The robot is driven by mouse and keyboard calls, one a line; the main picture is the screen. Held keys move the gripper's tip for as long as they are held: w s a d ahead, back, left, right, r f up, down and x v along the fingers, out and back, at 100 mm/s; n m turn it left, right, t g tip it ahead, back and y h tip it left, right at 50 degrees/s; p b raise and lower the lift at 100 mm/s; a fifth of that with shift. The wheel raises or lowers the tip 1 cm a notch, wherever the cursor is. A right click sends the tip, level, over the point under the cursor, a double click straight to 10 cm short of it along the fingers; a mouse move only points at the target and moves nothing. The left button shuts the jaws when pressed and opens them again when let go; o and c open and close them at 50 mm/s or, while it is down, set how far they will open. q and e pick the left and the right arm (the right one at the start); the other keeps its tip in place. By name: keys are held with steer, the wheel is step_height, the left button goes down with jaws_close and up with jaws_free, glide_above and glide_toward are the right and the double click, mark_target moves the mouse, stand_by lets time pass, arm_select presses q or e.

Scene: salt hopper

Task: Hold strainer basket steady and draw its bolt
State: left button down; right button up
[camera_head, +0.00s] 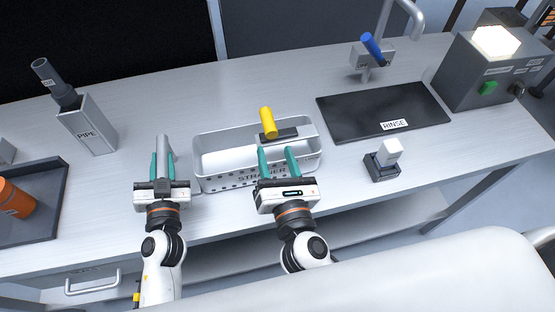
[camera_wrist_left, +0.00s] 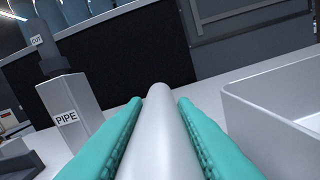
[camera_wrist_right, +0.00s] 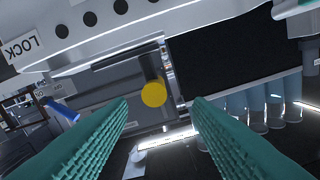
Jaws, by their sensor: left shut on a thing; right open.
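The strainer basket (camera_head: 218,180), a pale grey perforated box, sits on the bench, its front label partly covered by my right gripper. It also shows at the right of the left wrist view (camera_wrist_left: 265,120). A yellow bolt knob (camera_head: 268,122) stands at a dark bar (camera_head: 283,135) across the basket; its round end faces the right wrist view (camera_wrist_right: 153,94). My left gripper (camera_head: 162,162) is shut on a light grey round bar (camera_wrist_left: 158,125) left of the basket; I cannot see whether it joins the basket. My right gripper (camera_head: 278,158) is open, its fingertips short of the knob.
A grey PIPE holder (camera_head: 90,128) stands at the left, behind a dark tray (camera_head: 45,222) with an orange cylinder (camera_head: 15,198). A black RINSE mat (camera_head: 370,108) and a small white block (camera_head: 390,150) on a dark base lie right. A tap with a blue handle (camera_head: 372,46) stands behind.

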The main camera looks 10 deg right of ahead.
arm_select(q)
steer(key=shift+s+f, duration=0.1)
steer(key=shift+f, duration=0.45)
arm_select(e)
steer(key=shift+s, duration=0.5)
arm_select(q)
steer(key=c, duration=1.1)
jaws_free()
steer(key=shift+r, duration=0.15)
arm_select(e)
steer(key=shift+w, duration=0.15)
arm_select(q)
steer(key=shift+r, duration=0.1)
step_height(320, 180, up, 10)
steer(key=shift+f, duration=0.1)
